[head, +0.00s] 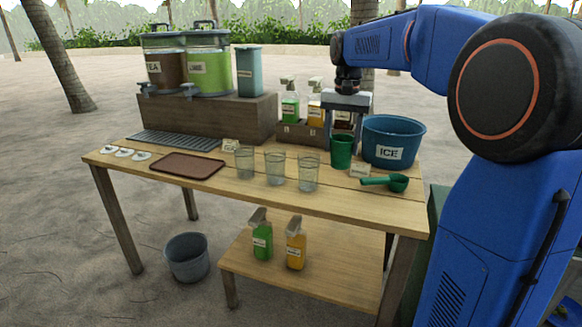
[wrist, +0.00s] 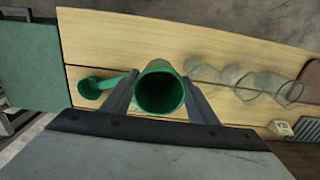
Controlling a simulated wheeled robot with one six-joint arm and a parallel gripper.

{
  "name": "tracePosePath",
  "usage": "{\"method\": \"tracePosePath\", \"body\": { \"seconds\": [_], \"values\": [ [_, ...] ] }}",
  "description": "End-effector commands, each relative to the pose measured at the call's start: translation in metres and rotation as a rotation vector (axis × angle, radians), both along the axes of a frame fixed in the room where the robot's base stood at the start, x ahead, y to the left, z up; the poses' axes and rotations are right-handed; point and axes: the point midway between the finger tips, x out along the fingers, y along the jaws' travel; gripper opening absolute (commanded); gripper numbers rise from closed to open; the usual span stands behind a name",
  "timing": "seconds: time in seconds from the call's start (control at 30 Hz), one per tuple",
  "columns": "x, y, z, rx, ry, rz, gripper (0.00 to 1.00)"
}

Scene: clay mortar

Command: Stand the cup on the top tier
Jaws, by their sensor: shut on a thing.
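A green cup (head: 341,151) is upright in my gripper (head: 345,130), over the right part of the wooden table top (head: 230,190). In the wrist view the cup (wrist: 160,92) sits mouth toward the camera between the two fingers of my gripper (wrist: 160,100), which are shut on it. Whether its base touches the table is hard to tell. A wooden riser (head: 205,118) stands at the back left of the table top, bearing dispensers and a grey-green container. A lower shelf (head: 330,275) is under the table.
A blue ice tub (head: 393,140) and green scoop (head: 388,183) are right of the cup. Three clear glasses (head: 276,168) stand to its left. A caddy (head: 300,134) with bottles is behind. A brown tray (head: 187,166) lies left. The front strip of table is bare.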

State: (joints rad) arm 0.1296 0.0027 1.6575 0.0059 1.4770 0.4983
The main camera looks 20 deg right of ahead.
Motion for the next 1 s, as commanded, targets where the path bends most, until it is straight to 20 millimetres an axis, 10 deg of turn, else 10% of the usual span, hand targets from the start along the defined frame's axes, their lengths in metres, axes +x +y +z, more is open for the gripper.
{"method": "tracePosePath", "body": {
  "seconds": [1.0],
  "values": [
    [0.0,0.0,-0.099,0.001,0.001,0.0,0.31]
  ]
}}
